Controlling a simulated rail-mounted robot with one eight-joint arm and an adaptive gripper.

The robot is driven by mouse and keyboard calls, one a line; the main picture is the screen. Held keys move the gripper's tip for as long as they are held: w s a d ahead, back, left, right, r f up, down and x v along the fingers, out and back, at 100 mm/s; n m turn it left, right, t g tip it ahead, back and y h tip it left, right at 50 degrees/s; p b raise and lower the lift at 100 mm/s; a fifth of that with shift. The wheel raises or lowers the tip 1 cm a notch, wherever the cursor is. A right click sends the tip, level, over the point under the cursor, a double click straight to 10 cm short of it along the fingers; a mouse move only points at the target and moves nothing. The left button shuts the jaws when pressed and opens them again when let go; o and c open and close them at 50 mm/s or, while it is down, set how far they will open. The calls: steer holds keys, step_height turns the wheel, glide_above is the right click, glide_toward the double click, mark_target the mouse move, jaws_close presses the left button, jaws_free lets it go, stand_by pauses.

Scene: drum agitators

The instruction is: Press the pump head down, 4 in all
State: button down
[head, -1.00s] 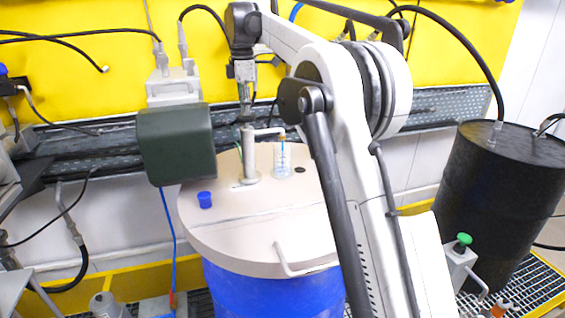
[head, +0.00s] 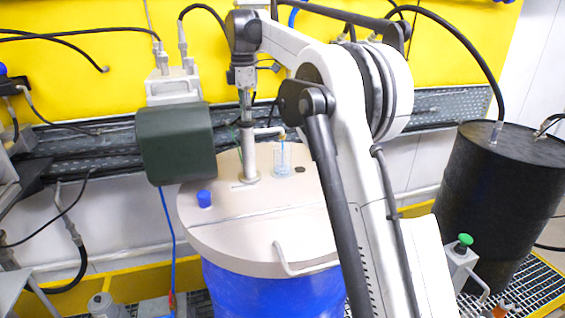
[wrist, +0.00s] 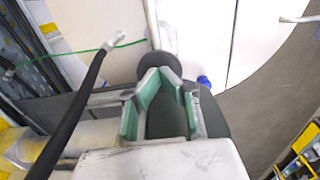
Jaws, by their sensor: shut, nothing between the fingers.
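The pump (head: 250,158) is a grey upright cylinder on the beige drum lid (head: 265,220), with a spout pointing right over a clear cup (head: 283,161). Bluish liquid shows in the cup and under the spout. My gripper (head: 245,108) points down directly above the pump, shut and empty. In the wrist view, the green-padded fingers of my gripper (wrist: 160,82) are at the dark round pump head (wrist: 158,65), which they partly cover. I cannot tell whether they touch it.
A blue cap (head: 204,199) stands on the lid left of the pump, and a bent handle (head: 283,262) is at the front. A dark green box (head: 176,145) hangs close on the left. A black drum (head: 500,195) stands at the right.

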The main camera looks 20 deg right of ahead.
steer(key=shift+r+p, duration=2.1)
steer(key=shift+r, duration=0.65)
steer(key=shift+f, duration=0.2)
steer(key=shift+f+b, duration=0.45)
steer(key=shift+f, duration=0.25)
